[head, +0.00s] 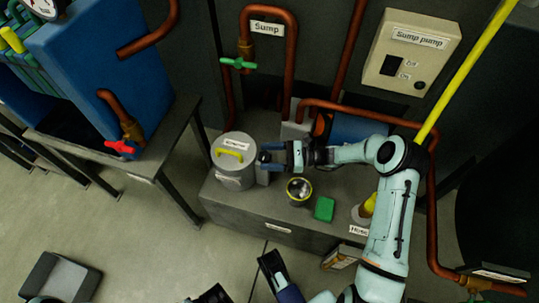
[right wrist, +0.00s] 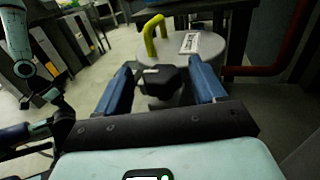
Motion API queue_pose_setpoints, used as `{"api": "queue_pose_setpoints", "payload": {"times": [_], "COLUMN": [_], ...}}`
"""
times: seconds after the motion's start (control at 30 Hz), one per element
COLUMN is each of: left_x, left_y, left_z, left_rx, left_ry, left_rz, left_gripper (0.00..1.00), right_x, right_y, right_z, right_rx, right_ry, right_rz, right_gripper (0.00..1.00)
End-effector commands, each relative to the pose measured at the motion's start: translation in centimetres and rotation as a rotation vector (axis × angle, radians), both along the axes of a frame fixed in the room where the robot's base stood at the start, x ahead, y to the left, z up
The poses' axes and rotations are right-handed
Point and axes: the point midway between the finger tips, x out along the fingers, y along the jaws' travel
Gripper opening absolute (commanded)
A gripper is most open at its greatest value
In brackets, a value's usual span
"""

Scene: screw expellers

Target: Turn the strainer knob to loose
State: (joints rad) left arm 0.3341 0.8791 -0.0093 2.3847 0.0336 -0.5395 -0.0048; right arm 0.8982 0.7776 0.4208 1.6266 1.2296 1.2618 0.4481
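The strainer (head: 227,176) is a grey lidded cylinder with a yellow handle and a white label. It stands on the left of the low grey bench and shows behind the fingers in the right wrist view (right wrist: 186,50). Its black knob (head: 263,177) sticks out of its right side. My right gripper (head: 271,157) is at the knob, reaching in from the right. In the right wrist view, its blue fingers stand apart, with the knob (right wrist: 163,83) between them and gaps visible. My left gripper (head: 240,281) is partly cut off at the bottom edge, its dark fingertips apart and empty.
A round black-topped container (head: 299,190), a green block (head: 324,209) and the hose part (head: 362,213) stand right of the strainer. Copper pipes (head: 292,50) run behind. A blue machine on a table (head: 150,155) is at left. Floor in front is mostly clear.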

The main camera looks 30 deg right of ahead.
Motion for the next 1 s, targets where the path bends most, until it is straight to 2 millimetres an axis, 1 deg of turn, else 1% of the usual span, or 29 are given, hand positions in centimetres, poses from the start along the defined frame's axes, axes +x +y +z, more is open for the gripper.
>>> {"api": "queue_pose_setpoints", "payload": {"times": [0.23,0.37,0.47,0.7,0.8,0.9,1.0], "left_x": [0.0,0.3,0.9,2.6,3.1,3.5,3.7], "left_y": [0.0,-0.1,-0.1,-0.4,-0.5,-0.5,-0.6], "left_z": [0.0,0.4,1.0,2.6,3.0,3.3,3.5], "left_rx": [0.0,0.0,0.001,0.004,0.005,0.006,0.007], "left_ry": [-0.001,-0.012,-0.032,-0.089,-0.106,-0.119,-0.125], "left_rz": [0.0,-0.001,-0.003,-0.005,-0.006,-0.007,-0.006], "left_gripper": [0.43,0.43,0.43,0.43,0.43,0.43,0.43], "right_x": [0.0,-0.5,-1.4,-4.5,-5.6,-6.4,-7.0], "right_y": [-0.1,-0.9,-2.3,-6.9,-8.5,-9.8,-10.6], "right_z": [0.1,0.2,0.2,0.2,0.2,0.1,0.1], "right_rx": [0.001,0.0,-0.001,-0.001,0.0,0.0,0.0], "right_ry": [-0.003,-0.002,-0.003,-0.002,-0.002,-0.002,-0.002], "right_rz": [-0.001,-0.003,-0.005,-0.005,-0.003,-0.003,-0.001], "right_gripper": [0.69,0.69,0.69,0.69,0.69,0.69,0.69]}}
